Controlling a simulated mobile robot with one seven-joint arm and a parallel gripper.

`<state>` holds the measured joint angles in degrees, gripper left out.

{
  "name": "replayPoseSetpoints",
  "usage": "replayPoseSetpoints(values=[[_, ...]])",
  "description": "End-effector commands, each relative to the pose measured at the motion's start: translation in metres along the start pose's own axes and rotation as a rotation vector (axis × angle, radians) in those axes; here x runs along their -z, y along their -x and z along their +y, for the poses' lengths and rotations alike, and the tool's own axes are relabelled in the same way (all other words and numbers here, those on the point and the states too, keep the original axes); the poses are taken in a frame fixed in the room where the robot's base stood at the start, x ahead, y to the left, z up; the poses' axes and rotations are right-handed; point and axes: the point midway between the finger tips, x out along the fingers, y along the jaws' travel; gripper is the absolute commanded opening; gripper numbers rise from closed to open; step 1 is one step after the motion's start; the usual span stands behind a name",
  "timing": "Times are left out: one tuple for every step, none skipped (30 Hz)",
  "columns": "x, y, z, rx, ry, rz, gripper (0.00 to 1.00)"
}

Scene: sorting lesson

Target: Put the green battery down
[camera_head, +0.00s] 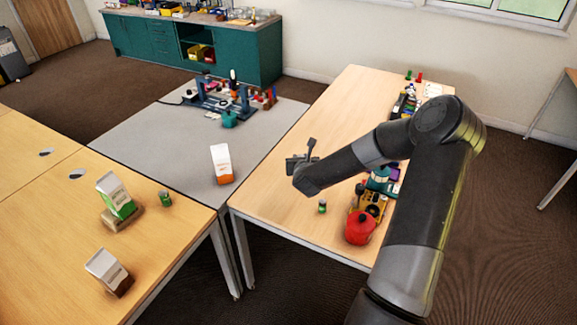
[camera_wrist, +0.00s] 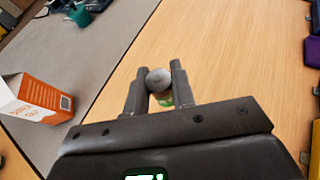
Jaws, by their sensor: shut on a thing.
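My gripper (camera_head: 302,160) is over the left part of the right wooden table (camera_head: 335,115). In the wrist view, its two fingers (camera_wrist: 158,80) stand on either side of the green battery (camera_wrist: 159,78) and are shut on it. The battery shows a round grey end with a bit of green below it. In the head view my gripper hides the battery. I cannot tell whether it touches the tabletop. A small green can-like thing (camera_head: 322,207) stands on the same table, nearer the front edge.
An orange-and-white carton (camera_head: 221,164) stands on the grey table (camera_head: 140,140), left of my gripper; the wrist view shows it too (camera_wrist: 36,98). A red pot (camera_head: 360,227) and several items line the right table's right side. Bare wood surrounds my gripper.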

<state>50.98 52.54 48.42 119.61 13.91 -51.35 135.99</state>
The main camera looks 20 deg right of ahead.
Motion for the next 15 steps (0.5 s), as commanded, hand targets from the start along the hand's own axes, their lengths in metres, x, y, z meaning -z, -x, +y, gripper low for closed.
replayPoseSetpoints(values=[[0.004, -0.007, 0.013, -0.006, 0.000, 0.000, 0.00], [0.007, -0.010, 0.018, -0.005, 0.000, 0.001, 0.00], [0.011, -0.015, 0.026, -0.005, 0.000, 0.001, 0.00], [0.013, -0.019, 0.031, -0.004, 0.000, 0.001, 0.00], [0.016, -0.022, 0.037, -0.005, 0.000, 0.002, 0.00], [0.019, -0.026, 0.045, -0.005, 0.000, 0.001, 0.00], [0.021, -0.030, 0.050, -0.005, 0.000, 0.000, 0.00], [0.024, -0.034, 0.056, -0.005, 0.000, 0.001, 0.00], [0.027, -0.038, 0.062, -0.004, 0.001, 0.001, 0.00], [0.029, -0.040, 0.066, -0.003, 0.001, 0.001, 0.00], [0.031, -0.043, 0.070, -0.003, 0.001, 0.001, 0.00], [0.032, -0.046, 0.073, -0.002, 0.000, 0.000, 0.00], [0.033, -0.048, 0.076, -0.002, 0.001, -0.001, 0.00], [0.034, -0.049, 0.079, -0.002, 0.001, -0.001, 0.00], [0.035, -0.050, 0.080, -0.001, 0.001, -0.001, 0.00]])
